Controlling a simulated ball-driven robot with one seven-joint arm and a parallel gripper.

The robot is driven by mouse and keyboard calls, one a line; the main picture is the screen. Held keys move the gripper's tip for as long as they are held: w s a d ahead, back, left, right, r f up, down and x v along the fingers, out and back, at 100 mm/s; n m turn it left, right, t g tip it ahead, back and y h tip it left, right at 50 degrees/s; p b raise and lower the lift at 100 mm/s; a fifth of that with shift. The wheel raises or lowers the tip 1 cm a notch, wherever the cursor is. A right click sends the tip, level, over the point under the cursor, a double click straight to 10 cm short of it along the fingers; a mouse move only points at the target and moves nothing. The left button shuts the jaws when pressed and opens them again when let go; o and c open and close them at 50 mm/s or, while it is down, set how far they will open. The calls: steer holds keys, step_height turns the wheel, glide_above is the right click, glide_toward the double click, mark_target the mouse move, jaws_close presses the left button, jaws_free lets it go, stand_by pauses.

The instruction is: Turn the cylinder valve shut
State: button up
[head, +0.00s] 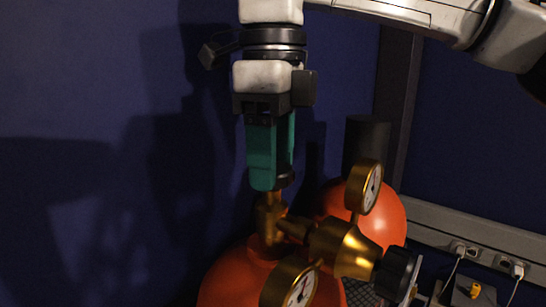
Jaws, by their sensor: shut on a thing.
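An orange gas cylinder (228,280) stands at the bottom middle, its lower part out of frame. A brass valve (270,222) rises from its top. A brass regulator (338,247) with two round gauges and a black knob (396,273) extends to the right of the valve. My gripper (270,180) points straight down over the valve, its teal fingers shut on the valve's top handle. The fingers hide most of that handle; a small dark part shows at their right edge.
A second orange cylinder (388,215) stands behind at the right. A grey trunking rail with sockets (500,262) and plugged cables runs along the right wall. A dark blue wall (80,120) is behind. The left side is clear.

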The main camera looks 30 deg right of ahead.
steer(key=shift+m, duration=1.1)
steer(key=shift+r, duration=0.1)
steer(key=o, duration=1.1)
steer(key=shift+d, duration=0.1)
steer(key=shift+c, duration=0.2)
